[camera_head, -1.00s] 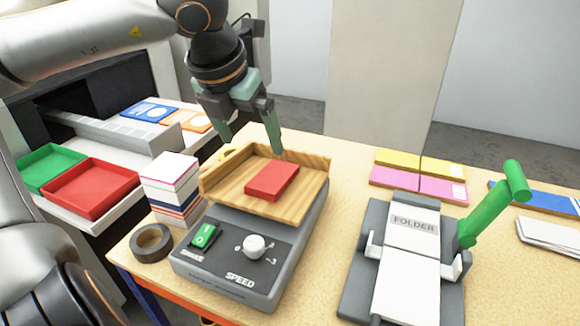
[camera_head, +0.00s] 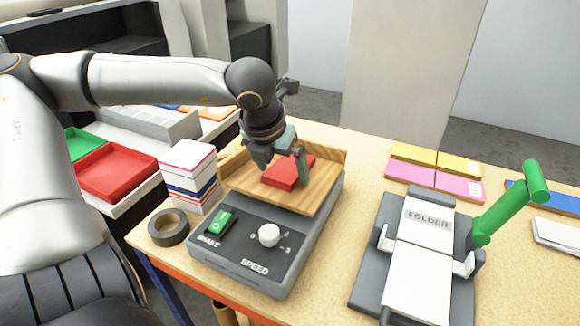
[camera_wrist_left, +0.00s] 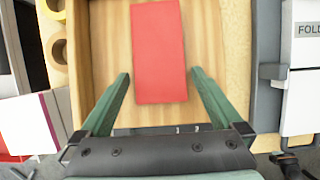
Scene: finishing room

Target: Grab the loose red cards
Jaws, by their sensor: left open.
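The red cards (camera_head: 286,172) lie as a small block in the wooden tray (camera_head: 300,200) on top of the grey shaker machine. In the left wrist view the red cards (camera_wrist_left: 159,50) lie flat on the wooden floor of the tray (camera_wrist_left: 205,50). My left gripper (camera_head: 278,175) is over the tray at the cards. In the left wrist view its green fingers (camera_wrist_left: 160,82) are spread, one on each side of the cards' near end, with a gap on both sides. It holds nothing. My right gripper is not in view.
The shaker (camera_head: 245,255) has a green switch and a speed knob. A card stack (camera_head: 189,175) and a tape roll (camera_head: 168,227) stand left of it. A folder device (camera_head: 420,255) with a green handle stands right. A red bin (camera_head: 117,172) is at left.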

